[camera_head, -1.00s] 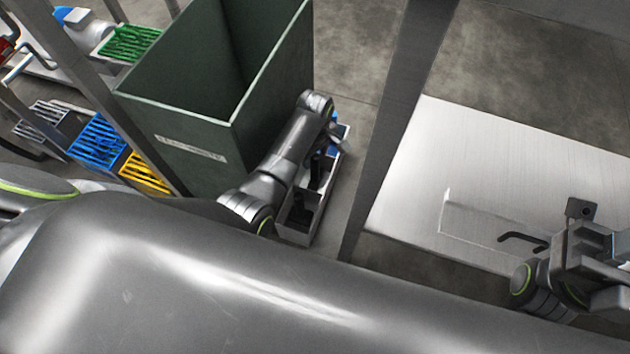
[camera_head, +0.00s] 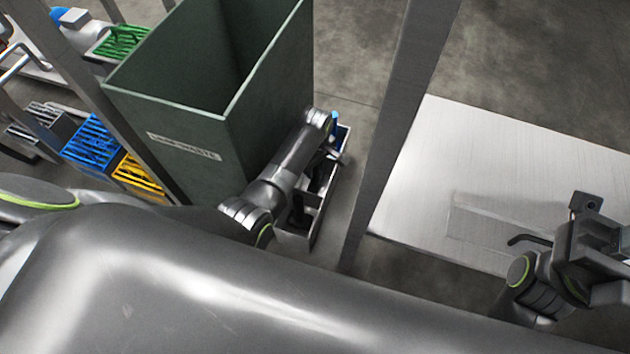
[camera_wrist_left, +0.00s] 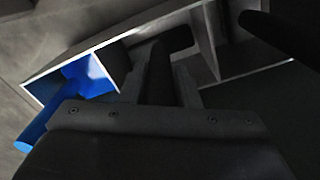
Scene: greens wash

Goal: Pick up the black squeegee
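The left gripper (camera_head: 333,152) is low over a narrow grey caddy (camera_head: 318,222) on the floor. In the left wrist view, its two fingers (camera_wrist_left: 158,88) stand apart on either side of a black upright handle (camera_wrist_left: 172,42), likely the black squeegee, inside a compartment of the caddy (camera_wrist_left: 88,52). I cannot tell whether the fingers press on it. Its lower part is hidden. Another black piece (camera_wrist_left: 280,32) is at the upper right. My right gripper (camera_head: 598,245) is at the right, above the metal surface; its fingertips are unclear.
A blue tool (camera_wrist_left: 62,100) sits in the caddy's left compartment. A tall green bin (camera_head: 190,130) stands just left of the caddy. A grey post (camera_head: 395,130) and a metal table (camera_head: 440,170) are to its right. Coloured crates (camera_head: 92,145) are far left.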

